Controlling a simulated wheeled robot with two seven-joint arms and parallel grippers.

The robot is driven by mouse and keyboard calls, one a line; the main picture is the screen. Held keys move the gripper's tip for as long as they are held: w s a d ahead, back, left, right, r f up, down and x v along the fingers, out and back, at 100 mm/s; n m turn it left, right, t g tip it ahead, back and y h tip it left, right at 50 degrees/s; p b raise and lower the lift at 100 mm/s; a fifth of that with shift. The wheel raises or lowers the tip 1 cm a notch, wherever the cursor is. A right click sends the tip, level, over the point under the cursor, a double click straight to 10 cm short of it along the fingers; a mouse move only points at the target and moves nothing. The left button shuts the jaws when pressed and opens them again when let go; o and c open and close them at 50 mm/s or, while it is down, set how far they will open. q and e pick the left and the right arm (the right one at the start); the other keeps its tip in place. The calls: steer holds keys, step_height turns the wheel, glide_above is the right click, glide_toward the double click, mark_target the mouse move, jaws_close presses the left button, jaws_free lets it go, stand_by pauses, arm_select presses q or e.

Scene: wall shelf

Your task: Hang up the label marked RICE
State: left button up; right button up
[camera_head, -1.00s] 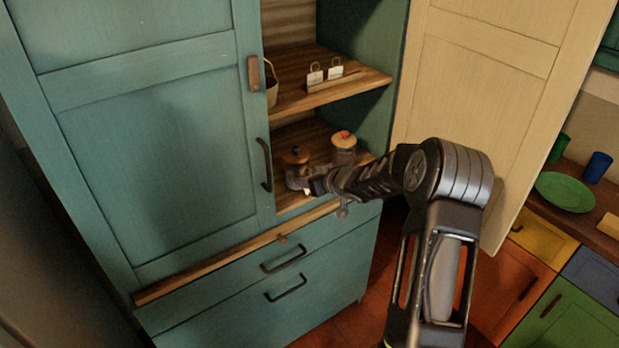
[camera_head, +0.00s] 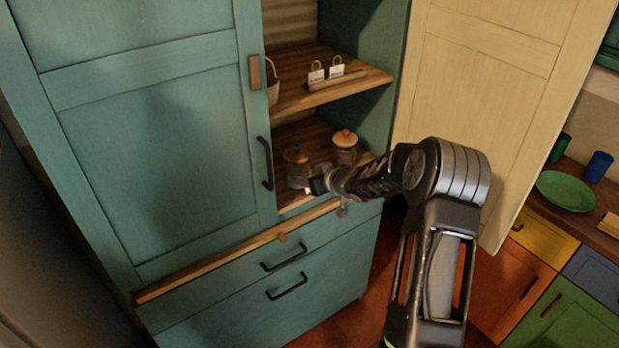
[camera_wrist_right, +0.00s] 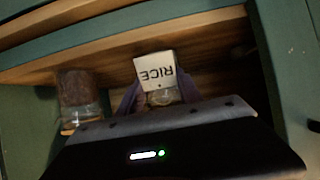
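The white label marked RICE (camera_wrist_right: 156,69) shows in the right wrist view, its letters upside down in that picture. It lies against a jar on the lower shelf. In the head view this jar (camera_head: 297,170) has a blue knob, and the label is not readable there. My right gripper (camera_wrist_right: 159,96) has its fingers apart on either side of the label and jar. In the head view the right gripper (camera_head: 312,185) is at the front of that jar and partly hides it. My left gripper is not in view.
A red-knobbed jar (camera_head: 344,146) stands close behind and to the right; a jar also shows in the right wrist view (camera_wrist_right: 78,100). Two white labels (camera_head: 326,72) stand on the upper shelf (camera_head: 300,99) beside a basket (camera_head: 272,86). The cream door (camera_head: 480,90) is open at right.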

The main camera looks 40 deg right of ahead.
steer(key=o, duration=0.5)
steer(key=shift+o, duration=0.2)
steer(key=v, duration=0.7)
steer(key=shift+s+r, duration=0.2)
steer(key=shift+s, duration=0.1)
